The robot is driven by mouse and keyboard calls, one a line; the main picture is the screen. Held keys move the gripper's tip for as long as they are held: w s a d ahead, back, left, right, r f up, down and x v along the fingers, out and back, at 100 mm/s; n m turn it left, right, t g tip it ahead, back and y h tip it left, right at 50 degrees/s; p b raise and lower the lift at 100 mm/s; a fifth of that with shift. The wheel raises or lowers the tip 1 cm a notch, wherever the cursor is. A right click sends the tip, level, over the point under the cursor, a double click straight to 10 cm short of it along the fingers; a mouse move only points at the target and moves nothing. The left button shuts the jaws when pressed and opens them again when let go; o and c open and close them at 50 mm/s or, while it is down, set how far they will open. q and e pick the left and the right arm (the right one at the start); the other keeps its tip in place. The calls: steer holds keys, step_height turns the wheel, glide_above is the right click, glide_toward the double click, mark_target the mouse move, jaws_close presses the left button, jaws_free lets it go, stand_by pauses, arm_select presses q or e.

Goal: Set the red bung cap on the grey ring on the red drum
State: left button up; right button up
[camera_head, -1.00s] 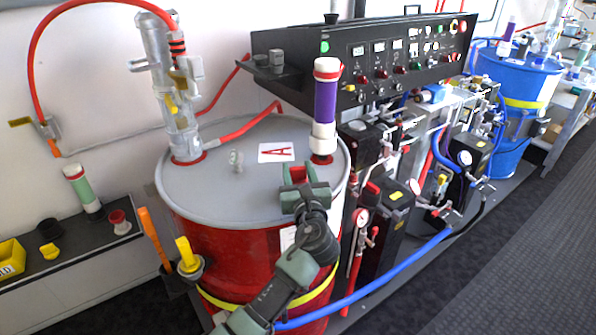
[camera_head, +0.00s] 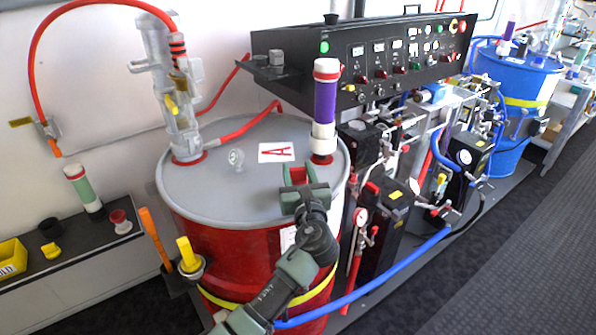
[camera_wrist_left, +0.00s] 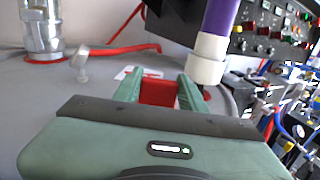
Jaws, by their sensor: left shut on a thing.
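The red drum (camera_head: 225,255) stands at the left centre, with a grey lid (camera_head: 200,195). My left gripper (camera_head: 303,178) is over the lid's front right part. It is shut on a red piece, seemingly the red bung cap (camera_wrist_left: 158,92), which shows between the green fingers in the left wrist view. I cannot make out the grey ring; the gripper may hide it. Whether the cap touches the lid is unclear. My right gripper is not in view.
A purple-and-white cylinder (camera_head: 325,105) stands on the lid just behind the gripper. A metal pump (camera_head: 180,120) with red hoses, a small clear fitting (camera_head: 236,159) and a label (camera_head: 277,152) are left of it. Black machinery (camera_head: 385,215) stands right of the drum.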

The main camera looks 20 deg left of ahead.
mark_target(298, 175)
arm_select(q)
steer(key=shift+r+p, duration=0.1)
steer(key=shift+p, duration=0.3)
steer(key=shift+f+b, duration=0.35)
steer(key=shift+f, duration=0.3)
stand_by(0.4)
steer(key=o, duration=1.1)
steer(key=shift+s, duration=0.15)
steer(key=shift+s+d+r+p, duration=0.1)
steer(key=shift+s+d+p, duration=0.25)
steer(key=shift+s+p, duration=0.2)
steer(key=shift+p+v, duration=0.95)
steer(key=shift+v, duration=1.05)
steer(key=p+v, duration=0.2)
steer(key=v, duration=0.3)
steer(key=shift+s+d, duration=0.1)
steer(key=shift+s, duration=0.2)
